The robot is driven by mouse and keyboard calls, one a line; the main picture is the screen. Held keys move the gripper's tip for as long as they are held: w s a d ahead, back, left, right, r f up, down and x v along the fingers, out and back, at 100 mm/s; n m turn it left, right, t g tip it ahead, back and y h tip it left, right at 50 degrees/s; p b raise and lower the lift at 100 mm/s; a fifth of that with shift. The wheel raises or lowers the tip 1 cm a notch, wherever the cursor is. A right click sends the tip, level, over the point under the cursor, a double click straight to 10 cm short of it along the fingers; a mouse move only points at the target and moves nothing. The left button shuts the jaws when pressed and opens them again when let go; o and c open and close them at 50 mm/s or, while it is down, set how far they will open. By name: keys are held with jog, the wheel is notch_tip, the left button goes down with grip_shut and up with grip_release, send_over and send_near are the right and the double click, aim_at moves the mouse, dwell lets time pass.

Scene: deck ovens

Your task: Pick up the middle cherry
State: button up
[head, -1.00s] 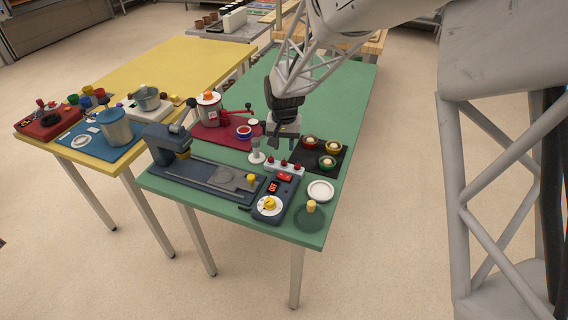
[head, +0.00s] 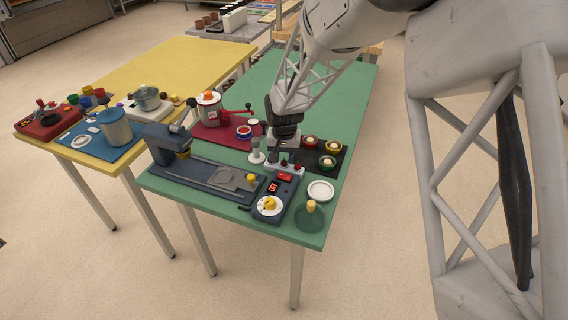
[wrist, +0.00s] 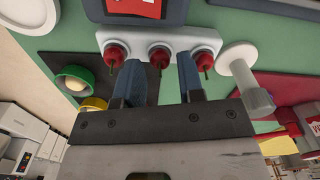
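Three red cherries sit in a row on a white holder (wrist: 200,37). In the wrist view the middle cherry (wrist: 159,57) lies between the line of my two blue fingertips, just beyond them. The other cherries (wrist: 114,52) (wrist: 205,58) are outside the fingers. My gripper (wrist: 160,72) is open, with nothing held. In the head view my gripper (head: 284,156) is low over the holder and hides part of the row. Whether the fingers touch the middle cherry cannot be told.
A white stand (wrist: 240,65) with a round top is close to the holder. Green and yellow-rimmed bowls (wrist: 73,79) sit on the other side. A blue device with a red display (head: 285,177) and a white plate (head: 320,190) are near the table's front.

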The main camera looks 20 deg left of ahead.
jog(key=shift+f, duration=0.75)
grip_shut()
